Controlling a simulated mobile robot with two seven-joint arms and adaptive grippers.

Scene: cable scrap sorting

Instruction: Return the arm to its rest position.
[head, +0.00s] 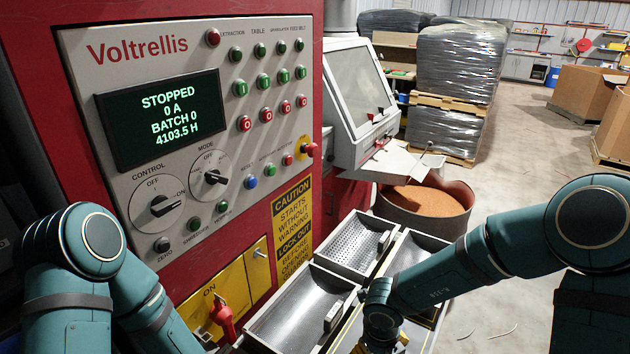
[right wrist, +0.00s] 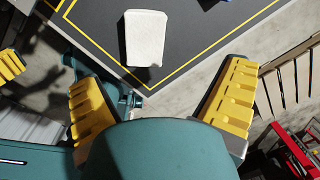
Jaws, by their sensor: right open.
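My right arm (head: 450,268) reaches in from the right in the head view, bent down over the trays. My right gripper (right wrist: 160,72) shows in the right wrist view with its two yellow ribbed fingers wide apart and nothing between them. A white block (right wrist: 145,38) lies beyond the fingertips on a dark yellow-lined surface (right wrist: 95,25). My left arm (head: 75,265) is folded at the left in the head view, its gripper out of that frame. A yellow ribbed piece (right wrist: 10,66) at the left edge of the right wrist view looks like a left gripper finger.
The red control cabinet (head: 300,60) stands close by my left arm; its screen (head: 162,118) reads STOPPED. Metal trays (head: 300,305) (head: 350,245) lie below my right arm. A round bin (head: 425,205) holds orange granules. Open floor (head: 500,190) lies behind my right arm.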

